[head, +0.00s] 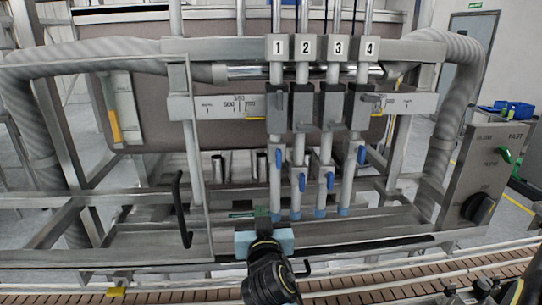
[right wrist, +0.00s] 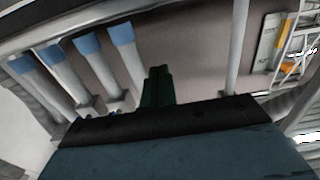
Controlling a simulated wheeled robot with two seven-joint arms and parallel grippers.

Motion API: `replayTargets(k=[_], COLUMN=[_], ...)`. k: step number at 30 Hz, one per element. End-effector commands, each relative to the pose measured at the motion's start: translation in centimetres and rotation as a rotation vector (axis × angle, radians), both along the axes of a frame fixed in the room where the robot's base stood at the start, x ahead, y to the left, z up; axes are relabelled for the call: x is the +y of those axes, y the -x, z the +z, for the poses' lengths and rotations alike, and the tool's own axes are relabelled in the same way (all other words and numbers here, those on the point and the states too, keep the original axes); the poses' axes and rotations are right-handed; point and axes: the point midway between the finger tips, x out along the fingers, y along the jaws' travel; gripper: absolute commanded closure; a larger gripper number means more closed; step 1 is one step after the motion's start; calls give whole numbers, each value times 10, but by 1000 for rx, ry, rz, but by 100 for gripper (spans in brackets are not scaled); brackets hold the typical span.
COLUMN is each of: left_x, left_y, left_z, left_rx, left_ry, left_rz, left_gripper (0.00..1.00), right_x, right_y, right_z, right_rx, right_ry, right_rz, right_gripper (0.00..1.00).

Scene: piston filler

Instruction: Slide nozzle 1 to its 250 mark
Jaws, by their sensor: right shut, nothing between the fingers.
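Nozzle 1 (head: 277,187) is the leftmost of several upright grey tubes with blue tips, under the label 1 (head: 278,47). Its grey slide block (head: 277,109) is on the horizontal scale plate (head: 205,107). Small printed marks, seemingly 500, 350 and 250, lie left of the block, the last one close to its left edge. My right gripper (head: 262,215) is shut and empty, low in front and slightly left of nozzle 1's blue tip. Its dark green fingers (right wrist: 158,86) point up in the right wrist view, near the blue-tipped tubes. My left gripper is out of view.
Nozzles 2, 3 and 4 (head: 345,187) stand close to the right of nozzle 1. A black handle (head: 181,208) stands at the left. A control panel (head: 488,180) with knobs is at the right. A slatted conveyor (head: 400,287) crosses the front. Room left of nozzle 1 looks free.

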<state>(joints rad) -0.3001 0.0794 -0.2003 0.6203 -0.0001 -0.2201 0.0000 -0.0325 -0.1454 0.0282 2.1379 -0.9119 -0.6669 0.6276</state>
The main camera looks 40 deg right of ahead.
Motion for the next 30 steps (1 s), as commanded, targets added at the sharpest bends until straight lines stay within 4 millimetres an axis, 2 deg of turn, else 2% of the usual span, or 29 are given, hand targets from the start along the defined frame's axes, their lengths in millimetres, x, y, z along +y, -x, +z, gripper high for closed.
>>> replayTargets(k=[13, 30], left_x=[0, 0], left_y=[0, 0], left_z=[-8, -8], left_rx=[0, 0], left_ry=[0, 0], left_rz=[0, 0], left_gripper=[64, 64], right_x=[22, 23], right_y=[36, 39], right_z=[-1, 0], right_rx=[0, 0], right_ry=[-1, 0], right_rz=[1, 0], right_gripper=[100, 100])
